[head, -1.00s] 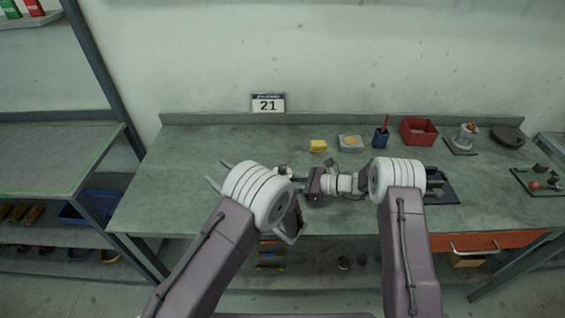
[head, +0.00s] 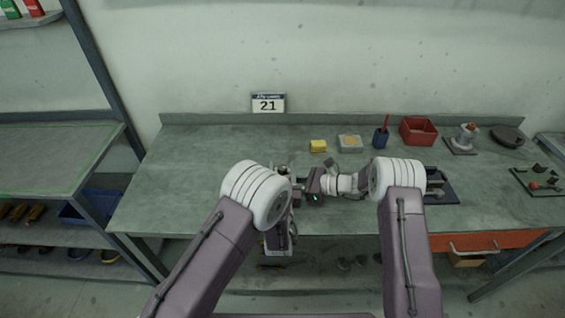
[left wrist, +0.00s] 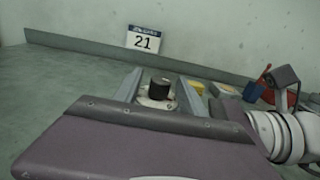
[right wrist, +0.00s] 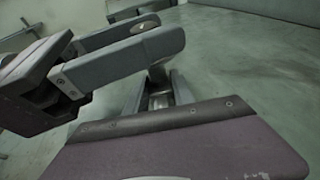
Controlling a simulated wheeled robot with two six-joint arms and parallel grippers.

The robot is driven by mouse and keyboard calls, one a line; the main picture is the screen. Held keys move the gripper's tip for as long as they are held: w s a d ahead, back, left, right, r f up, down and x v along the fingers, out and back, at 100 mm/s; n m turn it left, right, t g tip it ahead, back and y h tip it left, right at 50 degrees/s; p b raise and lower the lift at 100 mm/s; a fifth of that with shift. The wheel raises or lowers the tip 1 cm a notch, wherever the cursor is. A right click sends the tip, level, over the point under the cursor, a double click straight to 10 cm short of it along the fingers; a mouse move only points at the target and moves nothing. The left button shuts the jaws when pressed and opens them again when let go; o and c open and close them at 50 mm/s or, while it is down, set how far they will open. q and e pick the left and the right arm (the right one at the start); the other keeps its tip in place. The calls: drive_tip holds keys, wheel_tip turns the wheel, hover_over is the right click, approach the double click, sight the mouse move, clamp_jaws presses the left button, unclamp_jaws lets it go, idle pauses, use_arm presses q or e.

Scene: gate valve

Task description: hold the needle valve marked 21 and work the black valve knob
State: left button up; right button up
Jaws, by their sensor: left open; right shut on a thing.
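The needle valve's black knob (left wrist: 160,89) stands above a round pale metal part in the left wrist view. My left gripper (left wrist: 159,85) is open, with a finger on either side of the knob; contact is not clear. In the right wrist view my right gripper (right wrist: 160,95) is shut on the valve's metal body (right wrist: 161,101), which is mostly hidden. The left gripper's fingers cross the upper left of that view. In the head view the valve is small and largely covered by my grippers.
A dark tray (head: 446,187) lies beside my right arm. The bench's left part is clear.

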use_arm(q)
drive_tip(key=w, duration=0.3)
drive_tip(key=shift+w, duration=0.2)
clamp_jaws()
drive_tip(key=shift+d+m+h, duration=0.25)
drive_tip(key=shift+m+h, duration=0.55)
drive_tip(key=shift+h, duration=0.5)
unclamp_jaws()
drive_tip(key=shift+s, duration=0.1)
